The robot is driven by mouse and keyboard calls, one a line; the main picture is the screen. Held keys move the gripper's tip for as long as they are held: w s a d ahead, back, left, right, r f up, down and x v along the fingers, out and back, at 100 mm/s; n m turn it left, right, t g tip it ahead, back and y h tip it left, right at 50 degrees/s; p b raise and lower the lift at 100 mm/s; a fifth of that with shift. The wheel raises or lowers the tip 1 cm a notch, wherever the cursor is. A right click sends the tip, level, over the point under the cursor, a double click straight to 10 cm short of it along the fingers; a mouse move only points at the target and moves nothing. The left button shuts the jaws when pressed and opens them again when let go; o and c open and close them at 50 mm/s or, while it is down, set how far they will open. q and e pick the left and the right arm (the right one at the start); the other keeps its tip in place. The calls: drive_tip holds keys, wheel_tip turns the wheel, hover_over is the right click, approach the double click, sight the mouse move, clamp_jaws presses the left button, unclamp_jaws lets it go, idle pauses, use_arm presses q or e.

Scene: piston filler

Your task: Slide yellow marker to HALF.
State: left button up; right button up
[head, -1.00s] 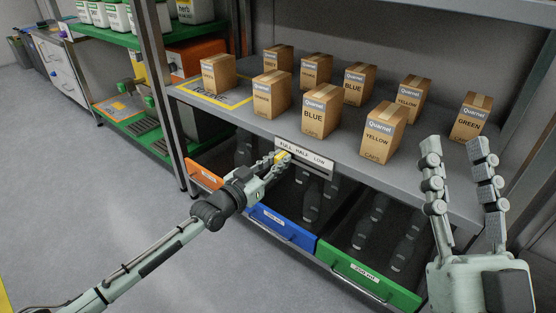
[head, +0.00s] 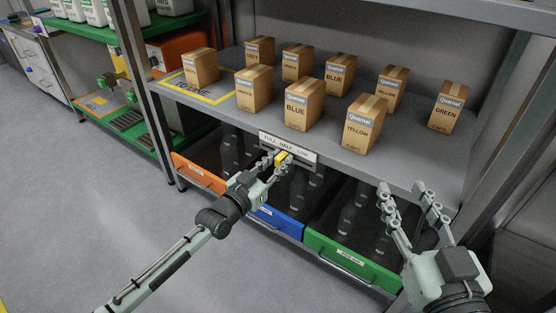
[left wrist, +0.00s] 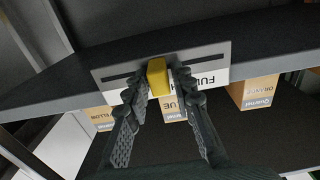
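The yellow marker (head: 281,159) sits at a slotted plate under the label strip (head: 302,153) reading FULL, HALF, LOW on the shelf's front edge. In the head view it is below HALF. In the left wrist view the marker (left wrist: 158,77) stands in front of the slotted plate (left wrist: 205,60), hiding most of the word HALF; FULL shows upside down to its right. My left gripper (head: 274,160) is closed around the marker, one finger on each side, also in the wrist view (left wrist: 159,85). My right gripper (head: 408,203) is open and empty, in front of the shelf's right part.
Several cardboard boxes, such as a BLUE box (head: 304,105) and a YELLOW box (head: 364,127), stand on the shelf above. Below are an orange bin (head: 198,174), a blue bin (head: 278,222) and a green bin (head: 350,262) with dark bottles. Open floor lies at left.

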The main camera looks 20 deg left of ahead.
use_arm(q)
drive_tip(key=shift+o, duration=0.9)
drive_tip(key=v, duration=1.2)
